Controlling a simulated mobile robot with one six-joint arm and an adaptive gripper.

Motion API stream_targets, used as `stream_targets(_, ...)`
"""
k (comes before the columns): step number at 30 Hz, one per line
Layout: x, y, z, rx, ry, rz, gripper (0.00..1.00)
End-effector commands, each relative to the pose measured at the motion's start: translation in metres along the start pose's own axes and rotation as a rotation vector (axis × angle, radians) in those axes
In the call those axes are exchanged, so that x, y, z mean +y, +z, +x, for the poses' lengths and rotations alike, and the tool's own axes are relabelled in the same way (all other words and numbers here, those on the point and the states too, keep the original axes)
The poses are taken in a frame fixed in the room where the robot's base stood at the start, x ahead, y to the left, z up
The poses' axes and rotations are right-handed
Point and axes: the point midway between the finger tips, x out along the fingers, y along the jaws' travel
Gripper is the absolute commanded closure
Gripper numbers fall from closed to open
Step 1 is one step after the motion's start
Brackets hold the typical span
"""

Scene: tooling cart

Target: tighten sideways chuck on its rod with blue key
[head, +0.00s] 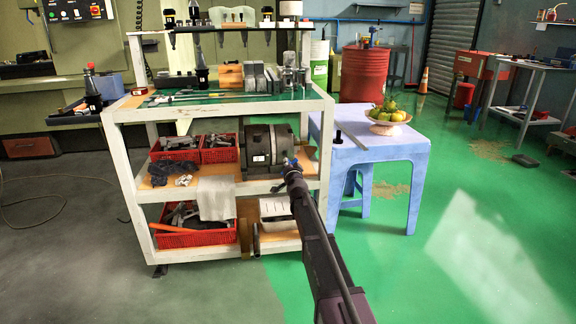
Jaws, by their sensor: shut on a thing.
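The sideways chuck (258,146) is a dark grey cylinder lying on its side on the cart's middle shelf, at the right end. Its rod cannot be made out. My arm reaches up from the bottom of the head view to my gripper (290,168), which is beside the chuck's right end. A small patch of blue at the fingertips looks like the blue key (288,162), and the gripper is shut on it. The fingers hide most of the key. I cannot tell whether the key touches the chuck or sits in it.
The white cart (222,110) has uprights close to the chuck. Red baskets (177,149) stand left of it, and a grey cloth (215,198) hangs over the shelf edge. A pale blue table (390,150) with a fruit bowl (388,127) stands right.

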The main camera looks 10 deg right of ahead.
Motion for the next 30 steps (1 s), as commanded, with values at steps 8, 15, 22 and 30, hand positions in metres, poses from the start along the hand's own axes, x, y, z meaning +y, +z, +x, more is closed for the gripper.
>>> stream_targets(8,0.0000,-0.0001,0.0000,0.000,0.000,0.081,1.00)
stream_targets(15,0.0000,-0.0001,-0.0001,0.000,0.000,0.080,1.00)
stream_targets(22,-0.0001,-0.0001,-0.0032,0.000,0.000,0.079,1.00)
stream_targets(30,-0.0002,-0.0001,-0.0090,0.000,0.000,0.079,1.00)
